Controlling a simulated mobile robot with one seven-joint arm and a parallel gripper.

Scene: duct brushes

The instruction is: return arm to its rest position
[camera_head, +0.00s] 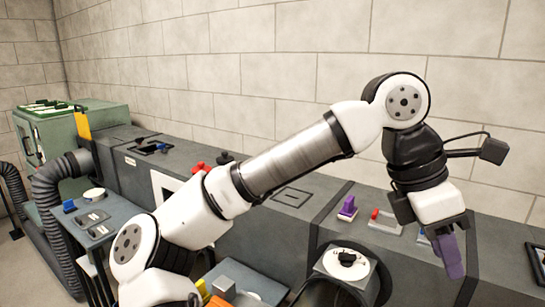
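My arm reaches from the lower left up to a raised elbow at the upper right, then bends down to my gripper (449,258). The gripper hangs at the right, over the grey duct and clear of the wall. Purple parts show at its lower end, below the white hand. From this angle I cannot tell whether they are fingers or a held thing, nor whether there is a gap between the fingers.
A grey duct (292,197) runs along the block wall. On it are a purple block (347,208) and a tray with a red piece (385,222). A round black-rimmed port (346,263) is below. A green cabinet (52,132) and a side table (96,215) stand left.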

